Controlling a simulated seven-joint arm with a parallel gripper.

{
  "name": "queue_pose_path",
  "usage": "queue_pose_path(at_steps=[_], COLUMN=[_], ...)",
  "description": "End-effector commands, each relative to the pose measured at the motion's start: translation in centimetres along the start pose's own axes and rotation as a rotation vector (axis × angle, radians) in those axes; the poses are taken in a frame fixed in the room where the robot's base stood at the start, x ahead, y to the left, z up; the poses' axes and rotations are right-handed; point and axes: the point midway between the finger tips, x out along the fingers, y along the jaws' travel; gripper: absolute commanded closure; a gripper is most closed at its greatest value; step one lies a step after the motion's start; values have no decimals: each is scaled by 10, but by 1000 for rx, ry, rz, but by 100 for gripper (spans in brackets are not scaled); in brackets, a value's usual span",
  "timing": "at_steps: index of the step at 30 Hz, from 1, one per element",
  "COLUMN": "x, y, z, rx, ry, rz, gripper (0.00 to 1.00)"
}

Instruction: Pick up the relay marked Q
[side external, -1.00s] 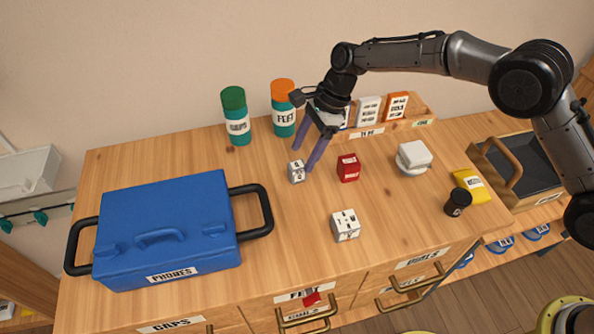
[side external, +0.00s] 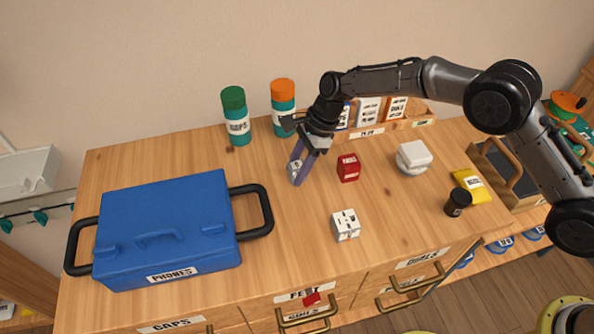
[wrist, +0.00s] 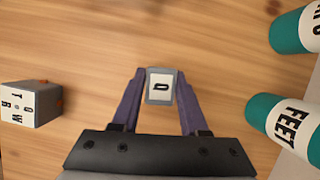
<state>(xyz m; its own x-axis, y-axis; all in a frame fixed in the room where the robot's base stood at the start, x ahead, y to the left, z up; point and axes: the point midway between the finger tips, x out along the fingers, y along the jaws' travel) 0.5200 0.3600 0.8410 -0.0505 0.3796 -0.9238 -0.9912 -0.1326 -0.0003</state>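A small grey relay (wrist: 160,86) with white labels stands on the wooden cabinet top. In the wrist view its upward label shows one dark letter, too small to read surely as Q. It also shows in the side external view (side external: 295,169), partly covered by a finger. My gripper (side external: 300,175) points down at it. The relay appears still on the wood, not lifted.
A red block (side external: 348,167) and a white lettered block (side external: 345,225) stand to the right and front. Teal jars (side external: 237,116) and (side external: 284,108) stand behind. A blue case (side external: 165,229) fills the left. A white object (side external: 413,156) and a dark jar (side external: 457,202) are farther right.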

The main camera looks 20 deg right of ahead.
Motion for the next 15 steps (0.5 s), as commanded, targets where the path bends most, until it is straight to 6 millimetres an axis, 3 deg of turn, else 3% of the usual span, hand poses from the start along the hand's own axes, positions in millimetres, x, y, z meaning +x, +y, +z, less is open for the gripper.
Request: queue_pose_path(at_steps=[1, 6, 7, 15], x=[0, 0, 0, -1], y=[0, 0, 0, 0], z=[0, 0, 0, 0], rx=[0, 0, 0, 0], ry=[0, 0, 0, 0], rz=[0, 0, 0, -1], gripper=[67, 98, 100, 100])
